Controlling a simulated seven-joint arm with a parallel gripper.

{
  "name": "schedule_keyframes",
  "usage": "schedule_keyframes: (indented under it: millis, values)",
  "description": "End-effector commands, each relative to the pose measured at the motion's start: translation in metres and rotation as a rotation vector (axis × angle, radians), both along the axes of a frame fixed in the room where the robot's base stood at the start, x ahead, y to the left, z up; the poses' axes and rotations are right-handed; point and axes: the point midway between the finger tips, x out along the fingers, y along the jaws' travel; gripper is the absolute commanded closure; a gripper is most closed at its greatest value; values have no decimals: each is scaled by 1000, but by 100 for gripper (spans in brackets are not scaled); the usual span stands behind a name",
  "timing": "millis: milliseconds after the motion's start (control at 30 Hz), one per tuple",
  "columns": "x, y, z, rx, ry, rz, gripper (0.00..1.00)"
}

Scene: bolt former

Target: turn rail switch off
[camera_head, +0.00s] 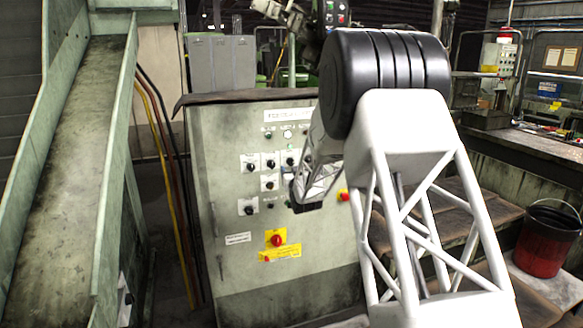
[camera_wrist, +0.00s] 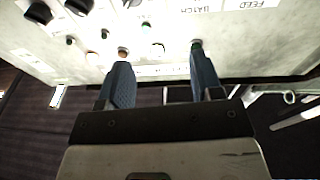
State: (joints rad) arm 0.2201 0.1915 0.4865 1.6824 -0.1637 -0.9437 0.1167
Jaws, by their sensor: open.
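The control panel (camera_head: 225,190) is a worn grey-green cabinet face with several black rotary switches (camera_head: 250,167) on white plates. I cannot read which one is the rail switch. In the wrist view the panel appears upside down, with large black knobs (camera_wrist: 75,8) at upper left and small buttons and lamps (camera_wrist: 158,48) near the middle. My gripper (camera_wrist: 160,60) is open, its two blue fingers spread and nothing between them. The fingertips are close to the panel face; contact cannot be told. In the head view my arm hides the panel's right part.
A red knob on a yellow plate (camera_head: 277,239) sits low on the panel, and another red-and-yellow control (camera_head: 343,195) is beside my arm. A metal chute (camera_head: 65,150) stands at left. A red bucket (camera_head: 549,240) stands at right.

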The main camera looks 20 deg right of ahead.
Motion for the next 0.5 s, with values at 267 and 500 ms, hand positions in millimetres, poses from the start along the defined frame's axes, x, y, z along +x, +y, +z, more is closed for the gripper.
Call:
schedule_keyframes:
  millis: [267,500]
  values:
    - [32,-27,-42,-12,-173,16,40]
    - [40,-37,-56,-19,-242,24,40]
